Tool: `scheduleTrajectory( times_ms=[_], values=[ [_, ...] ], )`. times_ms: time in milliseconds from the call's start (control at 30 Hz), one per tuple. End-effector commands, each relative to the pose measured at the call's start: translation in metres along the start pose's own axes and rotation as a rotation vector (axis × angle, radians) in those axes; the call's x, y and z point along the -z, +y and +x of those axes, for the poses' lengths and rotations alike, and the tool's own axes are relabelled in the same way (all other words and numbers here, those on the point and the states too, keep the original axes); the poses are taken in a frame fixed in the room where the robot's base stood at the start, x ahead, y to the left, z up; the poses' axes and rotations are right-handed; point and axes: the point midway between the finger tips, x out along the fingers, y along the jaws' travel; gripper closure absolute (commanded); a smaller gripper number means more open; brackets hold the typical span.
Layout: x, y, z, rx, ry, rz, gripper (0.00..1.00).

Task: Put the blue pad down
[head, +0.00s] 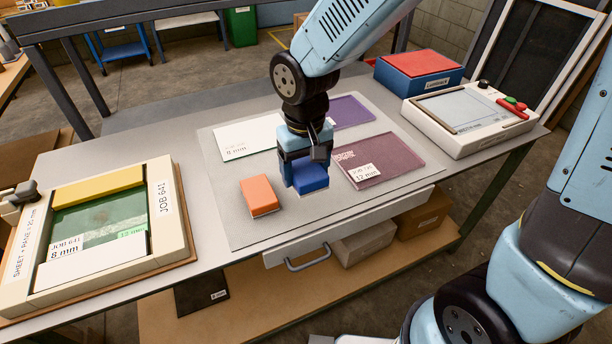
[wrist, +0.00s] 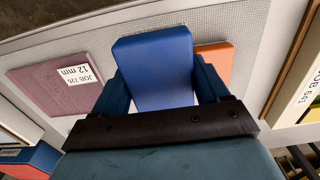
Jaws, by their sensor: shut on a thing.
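My gripper (head: 303,166) is shut on the blue pad (head: 311,178), with a finger on either side of it. The pad also shows large between the fingers in the wrist view (wrist: 155,62). In the head view the pad is low over the grey mat (head: 300,215); I cannot tell whether it touches the mat. An orange block (head: 260,195) sits on the mat just left of the pad and is partly hidden behind it in the wrist view (wrist: 215,58).
Right of the pad lies a maroon sheet labelled 12 mm (head: 385,158); behind are a purple sheet (head: 350,110) and a white 8 mm sheet (head: 245,140). A cream JOB 641 frame (head: 175,210) stands left. The mat's front strip is clear.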

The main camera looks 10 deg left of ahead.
Motion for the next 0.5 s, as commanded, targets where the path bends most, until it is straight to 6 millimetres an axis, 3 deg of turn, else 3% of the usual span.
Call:
scheduleTrajectory(
  times_ms=[133,500],
  values=[
    [0.026,0.013,0.013,0.001,-0.002,0.006,0.59],
    [0.058,0.029,0.058,0.000,-0.001,0.005,0.59]
  ],
)
